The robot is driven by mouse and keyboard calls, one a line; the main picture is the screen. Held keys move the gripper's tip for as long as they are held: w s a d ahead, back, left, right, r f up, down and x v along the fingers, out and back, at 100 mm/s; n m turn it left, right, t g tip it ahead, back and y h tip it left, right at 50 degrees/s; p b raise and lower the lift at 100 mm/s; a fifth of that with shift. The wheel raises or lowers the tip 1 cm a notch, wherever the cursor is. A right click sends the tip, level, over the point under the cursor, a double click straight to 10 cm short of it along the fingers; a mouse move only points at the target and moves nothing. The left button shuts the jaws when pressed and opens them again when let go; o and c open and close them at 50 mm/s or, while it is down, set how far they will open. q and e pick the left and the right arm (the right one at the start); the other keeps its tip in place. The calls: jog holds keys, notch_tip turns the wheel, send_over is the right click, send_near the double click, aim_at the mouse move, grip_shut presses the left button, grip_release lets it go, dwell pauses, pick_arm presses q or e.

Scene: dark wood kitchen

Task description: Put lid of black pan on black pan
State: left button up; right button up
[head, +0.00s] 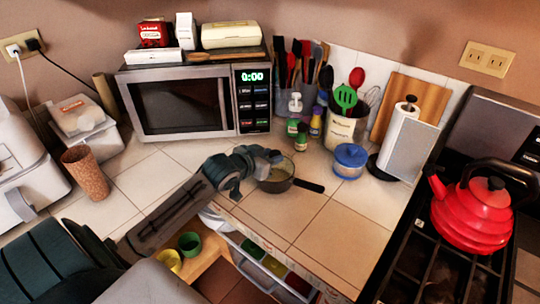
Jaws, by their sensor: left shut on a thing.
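The black pan (276,187) stands on the tiled counter in the middle of the head view, its dark handle pointing right. My left gripper (272,157) reaches in from the left and is over the pan's back left edge. It is shut on what looks like the pan's lid (270,172), a pale, see-through disc. The lid is small and partly hidden by the gripper, and I cannot tell whether it touches the pan's rim. My right gripper is not in view.
The microwave (180,105) is at back left, a red kettle (474,215) on the stove at right. The counter in front of the pan is clear.

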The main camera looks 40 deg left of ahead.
pick_arm(q)
jog(key=shift+f, duration=0.25)
jog(key=shift+f, duration=0.35)
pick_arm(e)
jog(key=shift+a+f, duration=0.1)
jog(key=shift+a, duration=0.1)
pick_arm(q)
jog(key=o, duration=1.1)
jog(key=shift+c, duration=0.2)
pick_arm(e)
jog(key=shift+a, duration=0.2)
